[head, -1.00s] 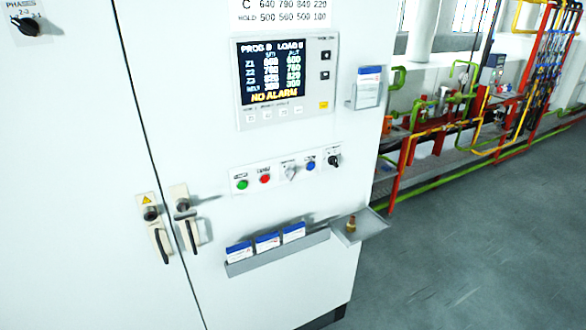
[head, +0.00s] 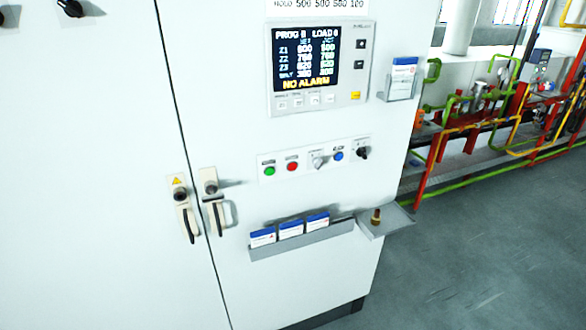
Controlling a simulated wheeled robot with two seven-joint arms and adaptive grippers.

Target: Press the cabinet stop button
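The white cabinet (head: 105,200) fills the left and middle of the head view. A row of controls sits on a light strip below its display. The red button (head: 292,167) is second from the left, just right of the green button (head: 270,171); its label is too small to read. To its right are a grey selector knob (head: 318,162), a blue button (head: 338,156) and a black knob (head: 362,153). Nothing covers the red button. Neither of my grippers is in view.
The display panel (head: 318,65) reads "NO ALARM". Two door handles (head: 216,214) (head: 188,222) stick out at the door seam. A rack with cards (head: 300,242) and a small shelf (head: 392,222) protrude below the buttons. Open floor (head: 500,250) and coloured pipes lie right.

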